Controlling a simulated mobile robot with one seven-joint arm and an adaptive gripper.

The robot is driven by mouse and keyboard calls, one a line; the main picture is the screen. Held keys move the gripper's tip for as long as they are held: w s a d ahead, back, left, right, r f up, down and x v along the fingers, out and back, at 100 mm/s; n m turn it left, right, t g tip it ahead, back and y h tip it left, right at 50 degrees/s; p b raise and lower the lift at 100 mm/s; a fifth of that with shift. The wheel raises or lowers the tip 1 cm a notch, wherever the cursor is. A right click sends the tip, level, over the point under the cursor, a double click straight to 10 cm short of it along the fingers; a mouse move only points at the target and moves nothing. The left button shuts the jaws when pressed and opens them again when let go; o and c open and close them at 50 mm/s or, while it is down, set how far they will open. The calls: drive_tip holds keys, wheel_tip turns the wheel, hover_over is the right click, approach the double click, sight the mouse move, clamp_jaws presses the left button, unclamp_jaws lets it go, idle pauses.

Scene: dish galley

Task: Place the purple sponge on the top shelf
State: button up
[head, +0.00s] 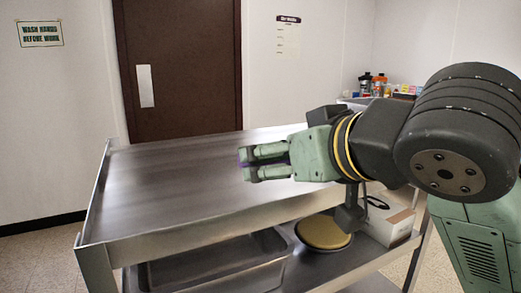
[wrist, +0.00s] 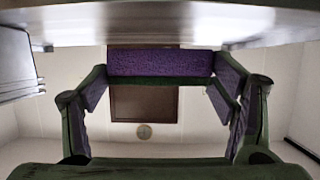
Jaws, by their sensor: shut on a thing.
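My gripper (head: 264,162) is just above the right part of the metal cart's top shelf (head: 185,180), with its fingers level and pointing left. It is shut on the purple sponge, of which only a thin purple sliver (head: 243,155) shows between the fingers in the head view. In the wrist view the purple sponge (wrist: 160,63) spans between the two fingertips, with a dark green layer along one edge. The shelf surface (wrist: 150,25) fills the top of that view, close to the sponge. I cannot tell whether the sponge touches the shelf.
The top shelf is otherwise bare, with a raised rim. On the lower shelf are a grey metal tub (head: 215,265), a round yellow dish (head: 324,232) and a white box (head: 391,222). Several bottles (head: 372,84) stand at the back right. A brown door (head: 185,60) is behind the cart.

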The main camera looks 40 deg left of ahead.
drive_tip(key=shift+w+a, duration=0.15)
drive_tip(key=shift+a, duration=0.05)
drive_tip(key=w+a+p, duration=0.1)
drive_tip(key=w, duration=0.4)
drive_tip(key=w+a+f+p, duration=0.1)
drive_tip(key=w, duration=0.4)
drive_tip(key=w+a+p, duration=0.2)
drive_tip(key=w, duration=0.3)
drive_tip(key=shift+f, duration=0.15)
drive_tip(key=shift+w+f, duration=0.1)
drive_tip(key=shift+w, duration=0.1)
drive_tip(key=shift+f+p, duration=0.55)
drive_tip(key=shift+f, duration=1.15)
drive_tip(key=shift+f, duration=0.1)
drive_tip(key=shift+f, duration=0.15)
drive_tip(key=o, duration=0.7)
